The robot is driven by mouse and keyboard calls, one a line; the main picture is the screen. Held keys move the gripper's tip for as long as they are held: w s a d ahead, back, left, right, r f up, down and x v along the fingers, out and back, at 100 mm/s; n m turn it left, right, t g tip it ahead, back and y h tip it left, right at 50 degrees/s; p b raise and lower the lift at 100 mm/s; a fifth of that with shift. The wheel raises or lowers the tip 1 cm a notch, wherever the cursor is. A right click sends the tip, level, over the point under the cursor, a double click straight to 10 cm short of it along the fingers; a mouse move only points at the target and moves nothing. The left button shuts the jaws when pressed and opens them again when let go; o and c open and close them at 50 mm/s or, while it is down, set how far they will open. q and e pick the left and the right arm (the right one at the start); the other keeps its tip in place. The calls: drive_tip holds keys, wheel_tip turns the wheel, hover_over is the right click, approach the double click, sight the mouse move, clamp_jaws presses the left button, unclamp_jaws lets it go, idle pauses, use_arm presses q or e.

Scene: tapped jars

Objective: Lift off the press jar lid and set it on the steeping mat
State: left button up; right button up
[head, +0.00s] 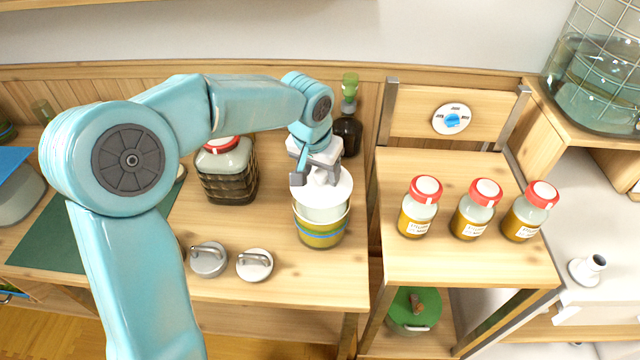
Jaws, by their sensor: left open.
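The press jar (322,228), striped yellow, green and blue with a pale upper part, stands on the wooden counter. Its round white lid (338,193) sits on top. My left gripper (315,178) is over the lid from above, its fingers open on either side of the lid's white raised middle; whether they touch it I cannot tell. The gripper hides the back of the lid. The steeping mat, a dark green sheet (60,238), lies at the left of the counter, partly behind my left arm. My right gripper is out of view.
Two grey lids with handles (254,265) lie at the counter's front. A wicker-wrapped jar (228,178) and a dark bottle (348,132) stand near the press jar. Several red-capped jars (471,212) stand on the raised stand (400,262) to the right.

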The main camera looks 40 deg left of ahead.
sight(321, 174)
use_arm(q)
drive_tip(key=shift+w+d, duration=0.1)
drive_tip(key=shift+d, duration=0.05)
drive_tip(key=c, duration=1)
drive_tip(key=shift+o, duration=0.2)
drive_tip(key=shift+r, duration=0.15)
drive_tip(key=shift+r+p, duration=2.7)
drive_tip(key=shift+r, duration=0.65)
